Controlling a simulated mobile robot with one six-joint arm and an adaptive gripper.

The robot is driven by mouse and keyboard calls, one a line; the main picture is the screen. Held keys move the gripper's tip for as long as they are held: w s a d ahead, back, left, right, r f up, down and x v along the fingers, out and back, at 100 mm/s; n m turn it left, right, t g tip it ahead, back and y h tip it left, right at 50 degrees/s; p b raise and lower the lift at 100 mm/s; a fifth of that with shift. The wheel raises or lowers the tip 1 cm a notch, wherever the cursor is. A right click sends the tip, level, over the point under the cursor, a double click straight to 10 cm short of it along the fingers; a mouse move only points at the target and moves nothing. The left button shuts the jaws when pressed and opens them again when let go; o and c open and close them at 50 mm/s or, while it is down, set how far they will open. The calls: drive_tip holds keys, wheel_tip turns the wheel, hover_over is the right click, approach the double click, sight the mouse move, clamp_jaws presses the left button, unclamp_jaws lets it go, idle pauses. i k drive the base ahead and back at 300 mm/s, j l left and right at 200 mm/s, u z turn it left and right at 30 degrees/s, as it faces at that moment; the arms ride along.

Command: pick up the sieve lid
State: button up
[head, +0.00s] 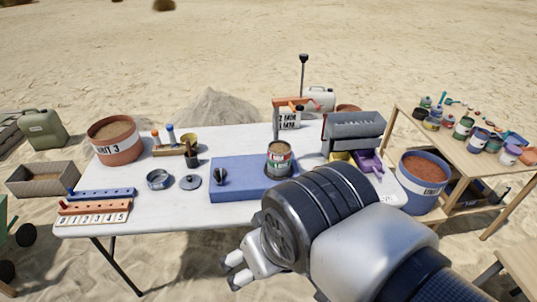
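The grey round lid with a small knob (191,182), which looks like the sieve lid, lies flat on the white table. It is between a round metal sieve (157,180) on its left and the blue mat (240,185) on its right. My gripper (235,269) is in front of the table's near edge, below and to the right of the lid and well apart from it. Its two fingertips are apart, with nothing seen between them. My arm hides part of the table's front right.
A labelled can (279,159) and small dark scoop (220,177) are on the mat. Orange and blue racks (95,206) lie front left. A soil bucket (115,140) stands back left. The table's front middle is clear.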

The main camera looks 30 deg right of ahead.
sight(189, 181)
drive_tip(key=i+j+u, duration=0.1)
drive_tip(key=i+j, duration=0.15)
drive_tip(key=i, duration=0.3)
drive_tip(key=i+j+u, duration=0.1)
drive_tip(key=i+j, duration=0.15)
drive_tip(key=i, duration=0.35)
drive_tip(key=i+j, duration=0.15)
drive_tip(key=i, duration=0.45)
drive_tip(key=j+u, duration=0.05)
